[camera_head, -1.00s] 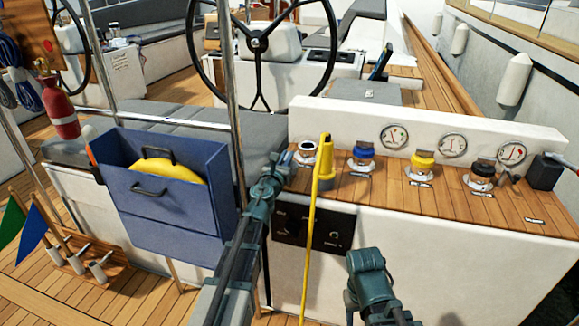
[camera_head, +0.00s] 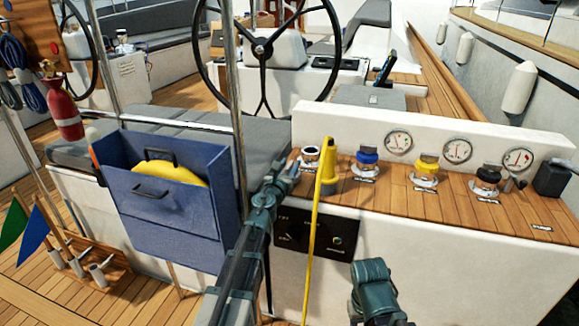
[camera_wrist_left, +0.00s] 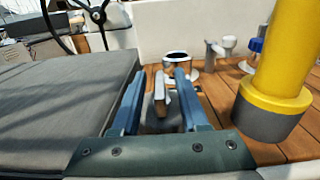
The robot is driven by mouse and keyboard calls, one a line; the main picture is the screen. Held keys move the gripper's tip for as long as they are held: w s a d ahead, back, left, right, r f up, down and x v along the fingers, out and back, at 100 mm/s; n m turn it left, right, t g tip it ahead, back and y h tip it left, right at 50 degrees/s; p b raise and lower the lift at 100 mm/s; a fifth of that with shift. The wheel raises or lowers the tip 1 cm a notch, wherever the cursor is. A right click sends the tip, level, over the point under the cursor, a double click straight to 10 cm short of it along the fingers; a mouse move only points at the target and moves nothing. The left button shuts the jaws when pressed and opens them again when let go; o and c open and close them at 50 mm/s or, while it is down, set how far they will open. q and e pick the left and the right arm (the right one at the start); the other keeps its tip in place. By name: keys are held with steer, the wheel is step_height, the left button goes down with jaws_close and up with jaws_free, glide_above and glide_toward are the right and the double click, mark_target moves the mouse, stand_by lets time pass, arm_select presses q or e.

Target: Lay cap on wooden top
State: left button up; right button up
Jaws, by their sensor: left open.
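The wooden top (camera_head: 448,200) runs along the white console, with a row of fittings on it. A chrome fitting (camera_head: 310,156) with a dark open mouth stands at its left end; it also shows in the left wrist view (camera_wrist_left: 177,62). My left gripper (camera_head: 290,170) is open at the top's left edge, just short of this fitting. In the left wrist view a small upright metal piece (camera_wrist_left: 160,97) shows between the open fingers (camera_wrist_left: 160,90); it may be the cap, but I cannot tell.
A yellow upright handle (camera_head: 327,162) with a yellow hose stands right of the left gripper. Blue (camera_head: 367,160), yellow (camera_head: 426,170) and black (camera_head: 487,180) fittings follow. A blue bin (camera_head: 165,225) and a steel post (camera_head: 235,110) are at the left.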

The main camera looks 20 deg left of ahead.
arm_select(q)
steer(key=shift+r, duration=0.1)
steer(key=shift+s, duration=0.15)
steer(key=s, duration=1.1)
steer(key=shift+s+a, duration=0.2)
steer(key=shift+s, duration=0.15)
